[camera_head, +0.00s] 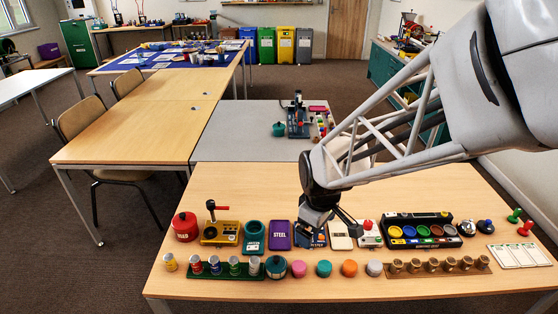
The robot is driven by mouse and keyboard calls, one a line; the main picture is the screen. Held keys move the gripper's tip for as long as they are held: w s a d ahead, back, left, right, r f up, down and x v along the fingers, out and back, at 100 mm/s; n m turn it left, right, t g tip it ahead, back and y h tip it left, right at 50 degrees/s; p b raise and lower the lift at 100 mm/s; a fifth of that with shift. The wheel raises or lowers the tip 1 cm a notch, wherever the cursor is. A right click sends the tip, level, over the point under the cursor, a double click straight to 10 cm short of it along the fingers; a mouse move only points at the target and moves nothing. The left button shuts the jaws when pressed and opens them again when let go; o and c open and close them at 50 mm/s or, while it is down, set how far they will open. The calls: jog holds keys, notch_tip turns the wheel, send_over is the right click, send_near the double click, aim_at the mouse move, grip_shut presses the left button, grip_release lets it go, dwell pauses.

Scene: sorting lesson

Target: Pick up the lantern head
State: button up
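My gripper (331,226) hangs over the middle of the near wooden table, pointing down. Its dark fingers look spread apart, with nothing visible held between them. It is above or just behind a blue box with an orange picture (318,241), and it partly hides that box. A white device (341,242) and a white box with a red top (369,240) stand just right of the fingers. No object can be clearly identified as the lantern head at this size. The gripper and arm may hide part of the row.
Left of the gripper are a purple STEEL box (279,235), a teal container (254,236), a yellow device (221,232) and a red pot (185,226). A black tray of coloured cups (447,217) stands right. Several pots and racks line the front. The table's back left is clear.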

aim_at(276, 263)
jog(key=w+a+f+n, duration=0.2)
jog(key=a+f, duration=0.1)
jog(key=f, duration=0.2)
jog(key=w+a+f+n, duration=0.1)
jog(key=a+f+n, duration=0.2)
jog(key=f, duration=0.3)
jog(key=w+a+f+n+g, duration=0.1)
jog(key=w+a+f+n, duration=0.1)
jog(key=a+f, duration=0.2)
jog(key=shift+w+f+n, duration=0.3)
jog(key=shift+f, duration=0.55)
jog(key=shift+f, duration=0.1)
jog(key=shift+f, duration=1.15)
jog(key=shift+f, duration=2.65)
jog(key=c, duration=1)
jog(key=shift+r, duration=0.15)
